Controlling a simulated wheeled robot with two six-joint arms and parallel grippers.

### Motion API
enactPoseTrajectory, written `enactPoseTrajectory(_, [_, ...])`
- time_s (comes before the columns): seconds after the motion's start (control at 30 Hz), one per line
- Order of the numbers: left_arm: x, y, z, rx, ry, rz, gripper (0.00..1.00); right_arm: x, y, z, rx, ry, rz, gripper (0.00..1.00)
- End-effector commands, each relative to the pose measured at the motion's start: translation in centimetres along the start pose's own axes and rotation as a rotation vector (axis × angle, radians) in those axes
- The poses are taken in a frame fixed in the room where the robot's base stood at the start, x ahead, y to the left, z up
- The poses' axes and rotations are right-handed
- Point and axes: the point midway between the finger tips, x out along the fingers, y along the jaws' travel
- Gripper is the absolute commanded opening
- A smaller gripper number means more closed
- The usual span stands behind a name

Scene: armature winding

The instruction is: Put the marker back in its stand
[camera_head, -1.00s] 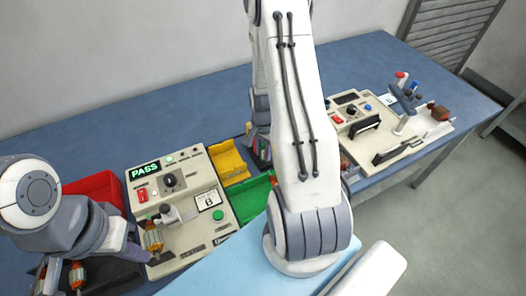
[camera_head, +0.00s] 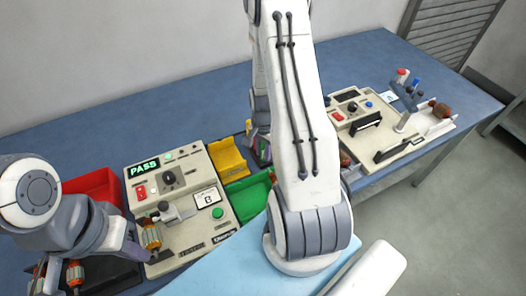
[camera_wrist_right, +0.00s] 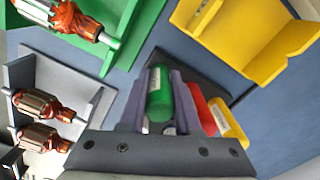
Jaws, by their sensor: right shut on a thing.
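In the right wrist view my right gripper (camera_wrist_right: 161,100) is shut on a green marker (camera_wrist_right: 159,94), which lies between its two purple fingers. The dark marker stand (camera_wrist_right: 198,62) is right by the fingers. A red marker (camera_wrist_right: 203,108) and a yellow marker (camera_wrist_right: 229,124) are beside the right finger. I cannot tell whether the green marker's far end is inside a slot. In the head view my right gripper (camera_head: 262,149) is low between the bins and my own arm, and mostly hidden. My left gripper (camera_head: 142,252) is at the tester's front left; its jaw opening is unclear.
A tester (camera_head: 206,167) showing PASS stands left of the yellow bin (camera_head: 228,160) and green bin (camera_head: 245,196). A red bin (camera_head: 92,184) is at the left. Armatures (camera_wrist_right: 40,104) lie in a grey tray near my right gripper. A winding fixture (camera_head: 377,125) is at the right.

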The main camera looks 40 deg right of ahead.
Motion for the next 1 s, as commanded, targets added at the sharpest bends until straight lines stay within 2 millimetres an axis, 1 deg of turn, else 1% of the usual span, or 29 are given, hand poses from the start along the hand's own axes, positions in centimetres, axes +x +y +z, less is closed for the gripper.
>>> enactPoseTrajectory(0.3, [0.1,0.0,0.0,0.0,0.0,0.0,0.0,0.1,0.0,0.0,0.0,0.0,0.0,0.0])
enactPoseTrajectory(0.33, [0.1,0.0,0.0,0.0,0.0,0.0,0.0,0.1,0.0,0.0,0.0,0.0,0.0,0.43])
enactPoseTrajectory(0.4, [0.1,0.0,0.0,0.0,0.0,0.0,0.0,0.1,0.0,0.0,0.0,0.0,0.0,0.66])
enactPoseTrajectory(0.77, [0.1,0.0,0.0,0.0,0.0,0.0,0.0,-0.2,0.0,0.0,0.0,0.001,-0.001,0.66])
enactPoseTrajectory(0.87, [0.2,0.0,0.0,0.0,0.0,0.0,0.0,-1.1,-0.1,-0.1,0.0,0.003,-0.003,0.66])
enactPoseTrajectory(0.97, [0.4,0.0,0.0,0.0,0.0,0.0,0.0,-2.7,-0.1,-0.1,0.0,0.003,-0.004,0.66])
enactPoseTrajectory(1.0, [0.5,0.0,0.0,0.0,0.0,0.0,0.0,-3.5,-0.1,-0.1,0.0,0.005,-0.005,0.66])
